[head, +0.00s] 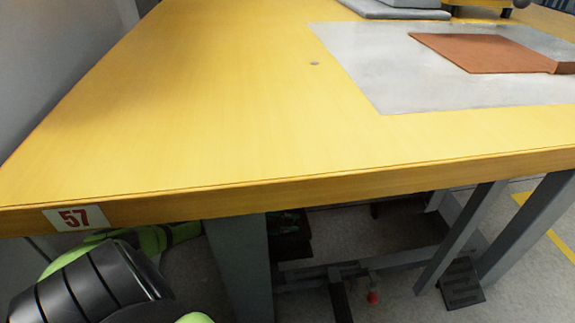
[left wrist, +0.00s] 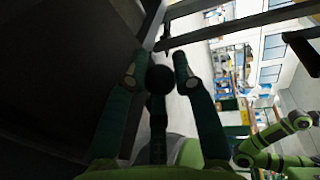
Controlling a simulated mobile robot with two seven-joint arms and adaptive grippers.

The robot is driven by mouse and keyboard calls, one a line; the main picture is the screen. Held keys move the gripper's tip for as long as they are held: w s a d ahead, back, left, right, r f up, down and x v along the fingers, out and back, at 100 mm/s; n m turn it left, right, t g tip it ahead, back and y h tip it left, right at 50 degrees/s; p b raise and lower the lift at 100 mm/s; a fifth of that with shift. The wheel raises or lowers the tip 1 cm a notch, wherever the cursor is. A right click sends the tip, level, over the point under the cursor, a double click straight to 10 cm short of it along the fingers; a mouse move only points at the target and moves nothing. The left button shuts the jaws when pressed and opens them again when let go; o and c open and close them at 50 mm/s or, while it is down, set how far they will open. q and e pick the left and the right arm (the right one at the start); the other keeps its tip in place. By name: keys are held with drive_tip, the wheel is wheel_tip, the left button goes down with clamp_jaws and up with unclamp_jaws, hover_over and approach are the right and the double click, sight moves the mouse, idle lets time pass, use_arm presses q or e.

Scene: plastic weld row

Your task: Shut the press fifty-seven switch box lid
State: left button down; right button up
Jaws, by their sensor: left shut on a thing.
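The table front edge carries a "57" label (head: 73,217). My left arm comes in at the bottom left of the head view and passes under the table; my left gripper (head: 290,222) shows dark and small beside the table leg, partly hidden. In the left wrist view its dark green fingers (left wrist: 160,66) are closed about a round black thing (left wrist: 159,80), perhaps a knob. A large dark surface (left wrist: 60,60) fills the left of that view. I cannot make out the switch box or its lid, nor how far it stands open. My right gripper does not show.
The yellow tabletop (head: 200,110) is mostly bare, with a metal sheet (head: 385,85) and a brown piece (head: 480,52) on it. A grey table leg (head: 240,265) stands close to my left arm. A black pedal (head: 461,285) is on the floor.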

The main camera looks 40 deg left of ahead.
use_arm(q)
drive_tip(key=shift+s+d+f, duration=0.15)
drive_tip(key=shift+d+f, duration=0.1)
drive_tip(key=shift+f, duration=0.35)
drive_tip(key=c, duration=1)
unclamp_jaws()
